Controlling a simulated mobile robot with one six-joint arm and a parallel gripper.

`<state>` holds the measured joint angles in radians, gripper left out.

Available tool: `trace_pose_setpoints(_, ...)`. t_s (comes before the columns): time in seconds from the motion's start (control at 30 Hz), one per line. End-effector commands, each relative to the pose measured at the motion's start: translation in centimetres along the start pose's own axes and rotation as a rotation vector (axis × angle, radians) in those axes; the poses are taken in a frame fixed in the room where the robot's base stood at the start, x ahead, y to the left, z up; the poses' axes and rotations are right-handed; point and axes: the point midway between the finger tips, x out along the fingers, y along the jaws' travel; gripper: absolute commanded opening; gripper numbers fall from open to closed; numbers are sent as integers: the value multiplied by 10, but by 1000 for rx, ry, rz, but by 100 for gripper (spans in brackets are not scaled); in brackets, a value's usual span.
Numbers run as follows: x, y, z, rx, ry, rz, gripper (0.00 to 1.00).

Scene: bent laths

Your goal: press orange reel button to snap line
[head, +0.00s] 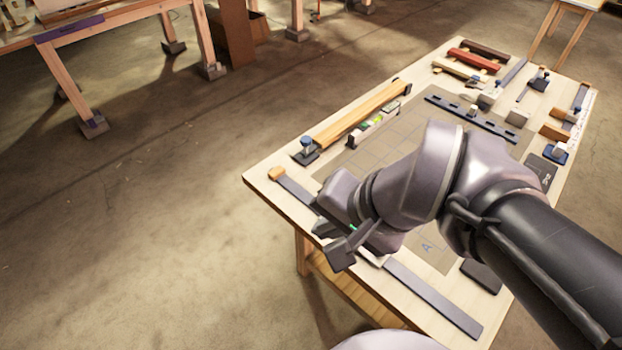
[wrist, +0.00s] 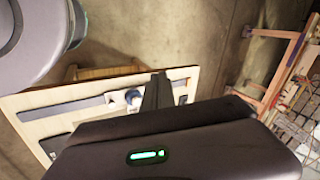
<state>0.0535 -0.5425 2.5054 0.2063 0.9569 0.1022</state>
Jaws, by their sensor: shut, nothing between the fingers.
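A small orange block-like piece (head: 277,173) sits at the near left corner of the workbench, at the end of a dark flat strip (head: 296,190). I cannot tell whether it is the reel button; no reel or line is clearly made out. My gripper (head: 343,255) is shut and empty over the bench's near edge, to the right of and nearer than the orange piece. My arm hides part of the bench.
A long orange-tan lath (head: 360,112) lies along the bench's left side, with a blue-knobbed clamp (head: 306,146) at its near end. A dark slotted bar (head: 475,118) and several blocks lie farther back. Another dark strip (head: 432,298) lies along the near edge. Open floor is left.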

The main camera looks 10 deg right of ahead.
Motion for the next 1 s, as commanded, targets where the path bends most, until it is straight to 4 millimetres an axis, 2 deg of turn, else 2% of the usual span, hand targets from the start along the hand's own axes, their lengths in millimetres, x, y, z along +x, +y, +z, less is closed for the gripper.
trace_pose_setpoints(0.03, -4, -21, -10, 157, -67, -14, 0)
trace_pose_setpoints(0.13, 11, -57, -36, 562, -197, -58, 0)
trace_pose_setpoints(0.2, 27, -75, -60, 859, -271, -80, 0)
trace_pose_setpoints(0.3, 56, -85, -100, 1278, -345, -99, 0)
trace_pose_setpoints(0.37, 75, -82, -123, 1518, -372, -105, 0)
trace_pose_setpoints(0.5, 120, -55, -165, 2009, -391, -114, 0)
trace_pose_setpoints(0.6, 145, -30, -181, 2263, -379, -119, 0)
trace_pose_setpoints(0.7, 162, -11, -189, 2426, -364, -124, 0)
trace_pose_setpoints(0.8, 172, 0, -192, 2509, -353, -128, 0)
trace_pose_setpoints(1.0, 176, 4, -193, 2534, -349, -131, 0)
